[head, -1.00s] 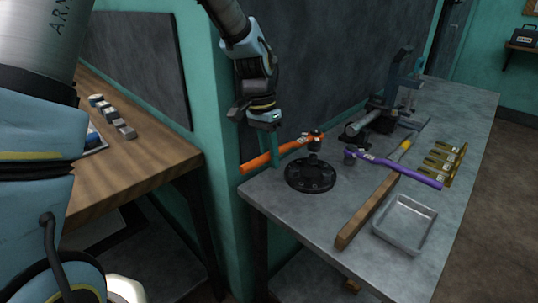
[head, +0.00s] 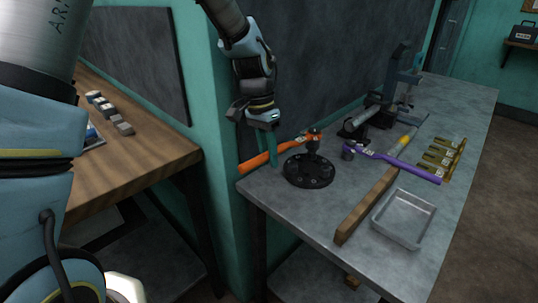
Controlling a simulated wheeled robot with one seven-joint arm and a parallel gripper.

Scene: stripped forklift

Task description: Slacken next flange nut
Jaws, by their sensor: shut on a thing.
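My gripper (head: 267,147) is at the near left end of the grey bench, with its fingers shut on the handle of an orange wrench (head: 256,162). I cannot tell whether the head touches the post or sits on a nut. Small round details ring the flange face, but the single nuts are too small to tell apart.
A wooden-handled bar (head: 365,207) lies along the grey bench (head: 290,207). A shallow metal tray (head: 404,220) is near the right edge. Several brass-coloured pieces (head: 440,155) stand behind it. A blue-grey clamp-like fixture (head: 385,105) is at the back. A wooden table (head: 130,150) is at left.

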